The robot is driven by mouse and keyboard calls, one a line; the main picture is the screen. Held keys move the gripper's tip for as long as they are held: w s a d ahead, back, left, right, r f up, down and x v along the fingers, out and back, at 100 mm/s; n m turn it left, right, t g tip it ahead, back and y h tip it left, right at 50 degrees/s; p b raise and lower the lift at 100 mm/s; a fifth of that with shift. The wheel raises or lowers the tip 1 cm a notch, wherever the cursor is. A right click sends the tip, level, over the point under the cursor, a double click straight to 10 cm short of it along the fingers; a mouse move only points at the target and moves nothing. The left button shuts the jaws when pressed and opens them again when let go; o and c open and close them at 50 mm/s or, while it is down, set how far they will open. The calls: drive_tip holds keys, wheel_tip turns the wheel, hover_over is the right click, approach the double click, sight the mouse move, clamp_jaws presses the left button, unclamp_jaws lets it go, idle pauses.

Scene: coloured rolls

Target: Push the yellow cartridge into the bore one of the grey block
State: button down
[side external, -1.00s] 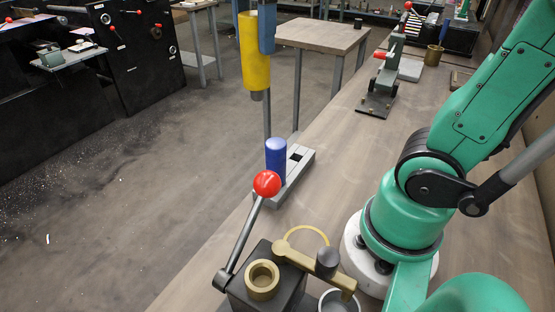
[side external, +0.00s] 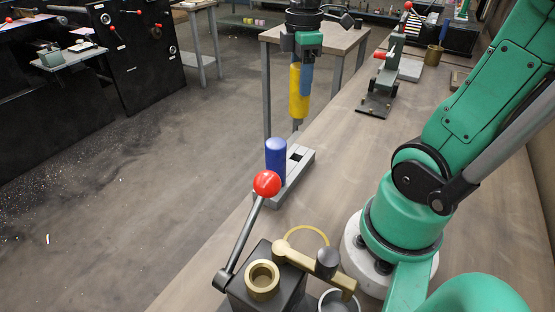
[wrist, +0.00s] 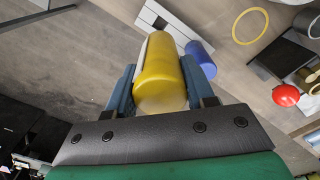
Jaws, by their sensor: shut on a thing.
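In the wrist view the yellow cartridge (wrist: 162,75) sits between the two blue fingers. The grey block (side external: 300,169) lies at the table edge, below the cartridge in the side view, with a dark square opening in its top. A blue cartridge (side external: 276,160) stands upright at the block's near part. In the wrist view the cartridge hides part of the grey block (wrist: 147,17), and the blue cartridge (wrist: 203,60) is beside it. Which bore is one cannot be told.
A red-knobbed lever (side external: 267,184) rises close in front of the blue cartridge, from a dark fixture with a brass ring (side external: 262,279). A yellow ring (wrist: 250,26) shows near the block. The table between is clear.

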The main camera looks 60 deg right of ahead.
sight(298, 124)
drive_tip(key=shift+f, duration=0.8)
drive_tip(key=shift+f, duration=2.85)
drive_tip(key=shift+f, duration=0.25)
drive_tip(key=shift+f, duration=0.35)
drive_tip(key=shift+f, duration=0.25)
drive_tip(key=shift+f, duration=0.35)
drive_tip(key=shift+f, duration=0.45)
